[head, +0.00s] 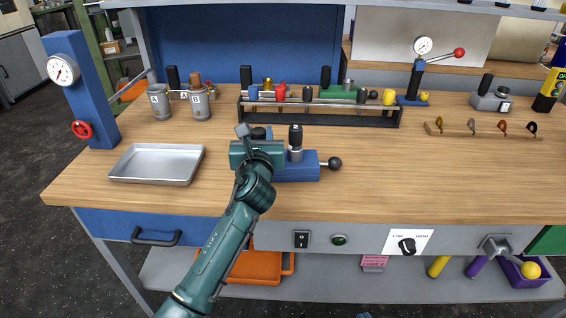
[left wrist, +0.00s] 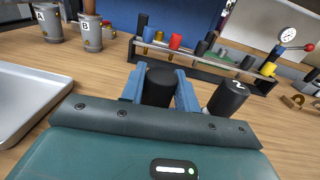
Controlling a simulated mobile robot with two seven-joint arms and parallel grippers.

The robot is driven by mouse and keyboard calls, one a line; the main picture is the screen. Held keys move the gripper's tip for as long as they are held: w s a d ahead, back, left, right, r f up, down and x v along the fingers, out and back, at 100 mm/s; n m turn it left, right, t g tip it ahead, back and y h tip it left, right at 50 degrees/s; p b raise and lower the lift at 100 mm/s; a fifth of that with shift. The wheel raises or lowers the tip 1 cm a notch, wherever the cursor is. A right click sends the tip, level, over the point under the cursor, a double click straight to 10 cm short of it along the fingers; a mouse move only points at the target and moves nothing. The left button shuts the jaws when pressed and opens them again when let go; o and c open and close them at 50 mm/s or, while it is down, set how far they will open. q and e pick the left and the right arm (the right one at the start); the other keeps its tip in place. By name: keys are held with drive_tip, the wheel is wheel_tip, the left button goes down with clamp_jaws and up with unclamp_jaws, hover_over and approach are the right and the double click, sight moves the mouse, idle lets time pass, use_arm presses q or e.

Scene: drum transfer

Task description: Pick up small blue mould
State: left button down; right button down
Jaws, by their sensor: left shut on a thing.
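My left gripper (head: 258,134) is over the workbench, left of the blue fixture's grey post. In the left wrist view its two blue fingers (left wrist: 160,88) are shut on a black cylinder (left wrist: 158,85). What lies under that cylinder is hidden by the hand, so I cannot tell whether it is a blue mould. The blue fixture (head: 300,172) has a ball-ended lever and a grey post with a black top (head: 295,136); a black cylinder marked 2 (left wrist: 229,97) shows right of the fingers. A small blue piece (head: 253,93) stands in the rack. My right gripper is not in view.
A metal tray (head: 157,180) lies left of the arm. The black rack (head: 320,122) with coloured pieces stands behind. Cups A (head: 159,103) and B (head: 199,104) stand at the back left. A blue gauge column (head: 84,92) is at far left. The bench's front right is clear.

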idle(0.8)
